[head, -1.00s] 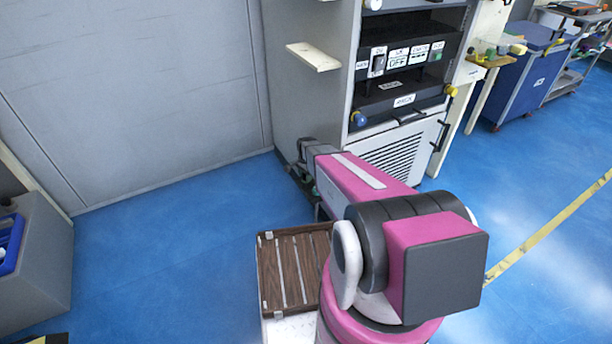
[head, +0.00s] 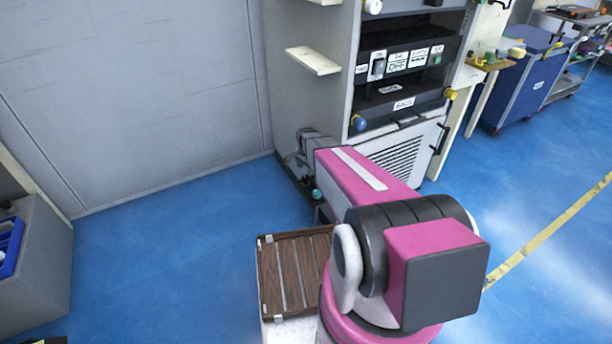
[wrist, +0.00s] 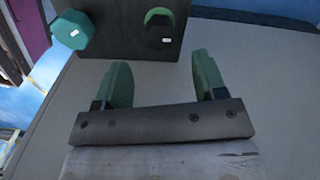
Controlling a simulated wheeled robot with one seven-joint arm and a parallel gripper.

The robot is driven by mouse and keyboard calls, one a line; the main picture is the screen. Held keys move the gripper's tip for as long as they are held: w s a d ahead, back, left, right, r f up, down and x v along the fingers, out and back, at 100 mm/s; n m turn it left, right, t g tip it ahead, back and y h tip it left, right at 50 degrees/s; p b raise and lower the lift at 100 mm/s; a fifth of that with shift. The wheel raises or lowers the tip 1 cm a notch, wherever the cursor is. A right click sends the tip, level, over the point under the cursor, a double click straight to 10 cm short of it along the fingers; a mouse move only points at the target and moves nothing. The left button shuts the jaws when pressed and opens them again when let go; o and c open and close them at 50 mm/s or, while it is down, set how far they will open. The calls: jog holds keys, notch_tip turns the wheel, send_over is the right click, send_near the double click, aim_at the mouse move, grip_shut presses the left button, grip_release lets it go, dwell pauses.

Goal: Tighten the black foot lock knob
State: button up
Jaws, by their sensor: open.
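In the wrist view, a black knob (wrist: 160,37) with a small white label sits on a dark panel (wrist: 116,32), with a green knob (wrist: 158,13) partly hidden behind it. A teal eight-sided knob (wrist: 72,30) with a white label is to its left. My gripper (wrist: 160,62) is open and empty, its two green fingers pointing toward the panel. The black knob lies ahead of the gap between the fingertips, apart from them. In the head view, the teal knob (head: 317,194) shows low at the cabinet's left foot; the black knob cannot be made out there.
The cabinet (head: 300,100) stands against the grey wall (head: 130,90), with a small shelf (head: 313,60) sticking out above my wrist. A slatted wooden surface (head: 296,275) is at the bottom middle. Blue floor (head: 160,250) is clear to the left.

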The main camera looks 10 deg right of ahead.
aim_at(306, 177)
jog(key=shift+r, duration=2.25)
